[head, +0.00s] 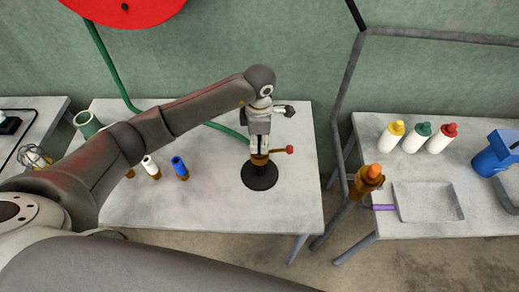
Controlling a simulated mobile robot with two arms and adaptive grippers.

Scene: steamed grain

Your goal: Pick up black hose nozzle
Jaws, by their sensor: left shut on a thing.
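My left gripper (259,152) points down over the middle table. It is shut on the brass-coloured top of a round, flared black piece, which looks like the black hose nozzle (260,175). The black piece is upright with its wide end down at the table top; I cannot tell whether it touches the table. A short red-knobbed lever (283,150) sticks out to the right beside the jaws. The gripper hides part of the brass top. My right gripper is not in view.
A blue nozzle (179,166) and a white nozzle (149,165) stand left on the middle table (220,210). A green hose (107,63) runs behind. The right table holds several bottles (437,140) and a grey tray (428,202). An orange-topped brass piece (368,178) stands at its left edge.

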